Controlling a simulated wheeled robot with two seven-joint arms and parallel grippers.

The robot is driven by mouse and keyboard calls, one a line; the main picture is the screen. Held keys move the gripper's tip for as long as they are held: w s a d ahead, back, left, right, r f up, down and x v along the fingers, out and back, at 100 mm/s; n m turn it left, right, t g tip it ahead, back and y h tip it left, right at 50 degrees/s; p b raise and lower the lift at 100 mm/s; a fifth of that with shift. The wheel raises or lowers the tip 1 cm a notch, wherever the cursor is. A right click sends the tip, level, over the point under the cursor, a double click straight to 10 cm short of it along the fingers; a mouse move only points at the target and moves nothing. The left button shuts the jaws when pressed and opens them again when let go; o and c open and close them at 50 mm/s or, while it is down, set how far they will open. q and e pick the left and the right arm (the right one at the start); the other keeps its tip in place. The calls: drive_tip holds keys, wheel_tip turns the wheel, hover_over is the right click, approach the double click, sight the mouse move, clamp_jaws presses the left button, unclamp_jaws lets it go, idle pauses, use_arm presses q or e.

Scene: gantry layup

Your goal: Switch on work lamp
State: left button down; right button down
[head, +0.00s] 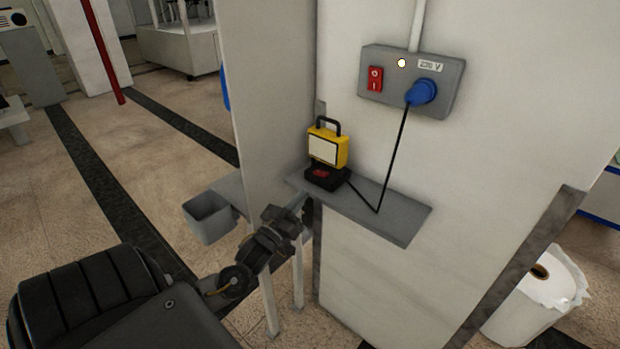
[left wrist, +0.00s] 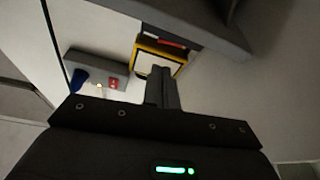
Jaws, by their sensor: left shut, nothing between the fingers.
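The work lamp (head: 327,148) is yellow with a pale front panel, a black handle and a black base. A red switch (head: 321,174) shows on the base. The lamp stands upright at the left end of a grey wall shelf (head: 385,212). The panel looks pale and not clearly lit. My left gripper (head: 303,203) is just below and left of the lamp, near the shelf's edge, apart from the switch. In the left wrist view its fingers (left wrist: 161,88) are together and empty, overlapping the lamp (left wrist: 158,60) in the picture. My right gripper is out of view.
A grey wall box (head: 411,80) has a red rocker switch (head: 375,78), a glowing indicator (head: 401,63) and a blue plug (head: 421,92). A black cable runs from the plug to the lamp. A grey bin (head: 208,218) is at left and a white roll (head: 535,298) at right.

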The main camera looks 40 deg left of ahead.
sight(321, 172)
use_arm(q)
drive_tip(key=p+x, duration=0.2)
drive_tip(key=x, duration=0.6)
drive_tip(key=shift+w+r+p, duration=0.1)
drive_tip(key=shift+p, duration=0.3)
drive_tip(key=shift+w+r, duration=0.1)
drive_tip(key=shift+w, duration=0.45)
